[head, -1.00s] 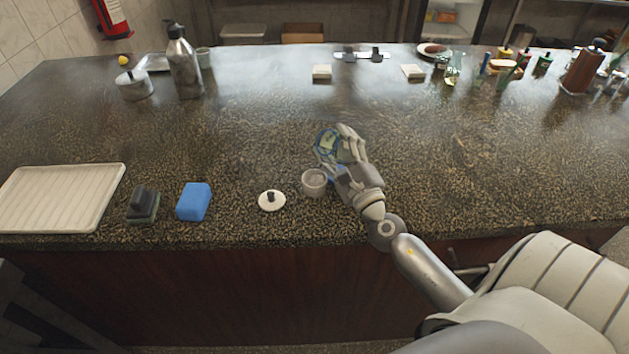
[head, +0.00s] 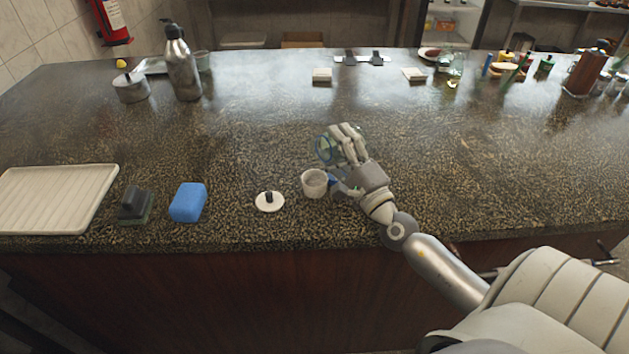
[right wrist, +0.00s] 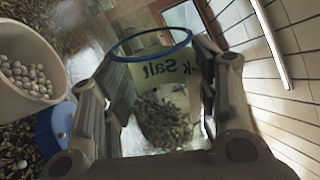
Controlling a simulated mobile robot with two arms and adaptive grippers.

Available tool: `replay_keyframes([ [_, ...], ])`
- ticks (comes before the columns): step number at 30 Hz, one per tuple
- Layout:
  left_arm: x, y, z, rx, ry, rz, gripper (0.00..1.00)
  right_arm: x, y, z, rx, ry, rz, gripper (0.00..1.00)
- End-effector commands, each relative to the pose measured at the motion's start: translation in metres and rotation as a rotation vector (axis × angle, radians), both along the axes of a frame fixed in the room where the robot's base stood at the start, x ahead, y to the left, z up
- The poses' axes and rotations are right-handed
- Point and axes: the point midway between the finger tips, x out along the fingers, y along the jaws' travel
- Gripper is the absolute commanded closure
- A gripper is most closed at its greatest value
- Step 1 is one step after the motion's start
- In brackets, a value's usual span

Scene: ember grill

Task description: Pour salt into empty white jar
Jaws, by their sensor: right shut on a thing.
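My right gripper (head: 345,150) is shut on a clear glass salt jar (head: 326,149), held just behind and to the right of the white jar. In the right wrist view the salt jar (right wrist: 158,85) has a blue rim, a "Salt" label read backwards through the glass, and dark-looking grains low inside. The white jar (head: 314,184) stands upright and open on the counter. In the right wrist view the white jar (right wrist: 28,85) holds many pale round grains. My left gripper is not in view.
A blue lid (right wrist: 50,130) lies beside the white jar. A white lid with a dark knob (head: 269,202) lies left of it.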

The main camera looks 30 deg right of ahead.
Motion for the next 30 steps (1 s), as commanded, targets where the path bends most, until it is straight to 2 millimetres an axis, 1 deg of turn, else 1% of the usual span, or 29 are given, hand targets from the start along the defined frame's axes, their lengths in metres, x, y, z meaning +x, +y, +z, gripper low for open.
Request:
replay_keyframes([
  [3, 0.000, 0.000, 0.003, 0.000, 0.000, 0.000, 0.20, 0.000, 0.001, 0.006, -0.061, -0.002, 0.001, 0.74],
  [15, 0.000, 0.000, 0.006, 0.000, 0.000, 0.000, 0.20, 0.000, 0.006, 0.015, -0.246, 0.000, 0.000, 0.74],
  [30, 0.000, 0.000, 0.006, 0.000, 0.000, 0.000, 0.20, 0.000, 0.007, 0.016, -0.273, 0.000, 0.000, 0.74],
])
